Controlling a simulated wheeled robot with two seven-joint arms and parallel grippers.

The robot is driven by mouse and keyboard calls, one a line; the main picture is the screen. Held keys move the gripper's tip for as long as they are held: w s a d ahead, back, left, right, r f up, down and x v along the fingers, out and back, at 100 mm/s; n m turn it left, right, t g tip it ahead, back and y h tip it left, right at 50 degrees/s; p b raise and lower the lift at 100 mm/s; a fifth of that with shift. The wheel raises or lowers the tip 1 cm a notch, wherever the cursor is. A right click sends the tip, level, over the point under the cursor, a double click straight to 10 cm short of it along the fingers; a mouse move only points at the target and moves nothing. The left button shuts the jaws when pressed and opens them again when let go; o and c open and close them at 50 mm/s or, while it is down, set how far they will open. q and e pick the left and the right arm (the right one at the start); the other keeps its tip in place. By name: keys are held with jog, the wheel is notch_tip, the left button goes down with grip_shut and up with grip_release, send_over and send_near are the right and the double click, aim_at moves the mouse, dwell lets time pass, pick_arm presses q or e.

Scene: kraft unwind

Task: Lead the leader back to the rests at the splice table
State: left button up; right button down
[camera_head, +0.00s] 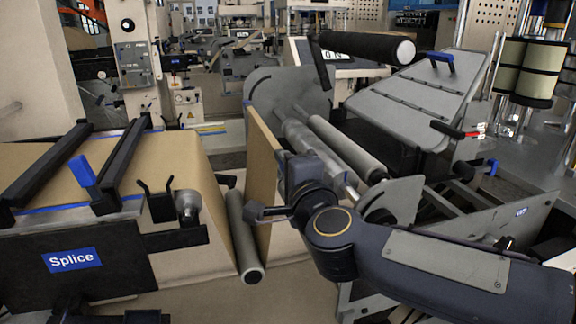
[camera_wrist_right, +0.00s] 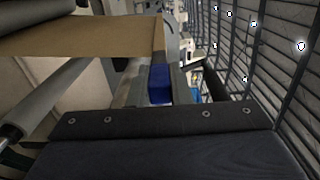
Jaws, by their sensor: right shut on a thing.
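The kraft leader (camera_head: 262,165) is a tan sheet standing nearly upright in the middle of the head view. My right gripper (camera_head: 291,168) is at its right side and shut on it; the fingertips are mostly hidden. In the right wrist view the tan sheet (camera_wrist_right: 90,42) runs to a grey edge strip, with a blue block (camera_wrist_right: 158,85) below its end. The splice table (camera_head: 165,160) is at the left, with tan paper over it and a "Splice" sign (camera_head: 72,260). A black forked rest (camera_head: 155,203) stands at its front right. My left gripper is out of view.
Two black bars (camera_head: 122,165) and a blue lever (camera_head: 82,171) lie over the table. A grey roller (camera_head: 243,240) hangs at its right edge. Metal rollers (camera_head: 345,147) and side plates stand behind my right arm. A black-covered roll (camera_head: 365,47) is above them.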

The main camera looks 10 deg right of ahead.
notch_tip(320, 180, down, 33)
jog(key=b, duration=2.8)
jog(key=a+f, duration=0.2)
jog(key=f, duration=0.2)
jog(key=shift+s+a+f, duration=0.15)
jog(key=shift+a, duration=0.25)
